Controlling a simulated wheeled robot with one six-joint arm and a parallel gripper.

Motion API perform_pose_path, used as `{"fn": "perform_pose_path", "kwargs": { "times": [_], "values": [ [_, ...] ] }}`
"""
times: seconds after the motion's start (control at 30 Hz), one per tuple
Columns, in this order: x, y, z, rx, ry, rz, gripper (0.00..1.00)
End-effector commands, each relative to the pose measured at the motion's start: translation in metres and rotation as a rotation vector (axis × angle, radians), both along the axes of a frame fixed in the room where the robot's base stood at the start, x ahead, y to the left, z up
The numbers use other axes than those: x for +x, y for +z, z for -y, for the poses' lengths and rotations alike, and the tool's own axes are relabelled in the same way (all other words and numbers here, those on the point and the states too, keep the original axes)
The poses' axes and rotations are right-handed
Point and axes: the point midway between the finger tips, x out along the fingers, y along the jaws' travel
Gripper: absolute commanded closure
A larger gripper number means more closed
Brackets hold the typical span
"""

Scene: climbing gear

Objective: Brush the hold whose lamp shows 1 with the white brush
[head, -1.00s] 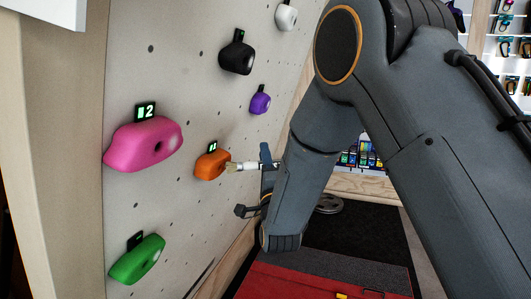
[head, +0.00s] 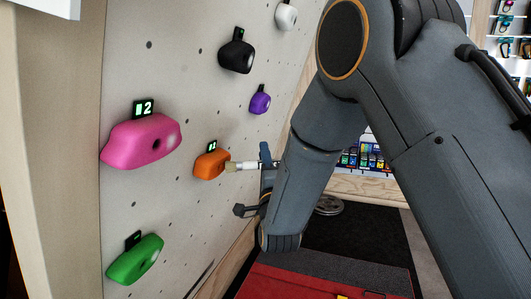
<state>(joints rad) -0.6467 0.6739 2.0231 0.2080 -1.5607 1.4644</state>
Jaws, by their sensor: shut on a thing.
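My gripper (head: 257,166) is shut on the white brush (head: 246,166) and holds it level, with its tan bristles pointing left. The bristle tips are at the right edge of the orange hold (head: 210,165), seemingly touching it. A small lit lamp (head: 211,146) sits on top of the orange hold; its digit is small and seems to be 1. The larger pink hold (head: 135,143) to the left has a lamp (head: 143,109) that shows a 2. My forearm hides part of the gripper.
A green hold (head: 136,262) is below left. A black hold (head: 236,58), a purple hold (head: 259,103) and a white hold (head: 286,17) are higher up. Their lamps cannot be read. A red mat (head: 310,281) lies on the floor below.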

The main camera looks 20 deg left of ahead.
Motion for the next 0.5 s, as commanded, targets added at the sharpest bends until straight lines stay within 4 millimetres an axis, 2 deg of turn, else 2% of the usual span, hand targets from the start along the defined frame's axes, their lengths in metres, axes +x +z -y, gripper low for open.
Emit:
{"fn": "perform_pose_path", "kwargs": {
  "times": [0.17,0.5],
  "values": [
    [0.001,0.001,-0.003,0.002,0.007,0.004,1.0],
    [0.022,0.0,0.002,0.001,0.003,0.003,1.0]
  ]
}}
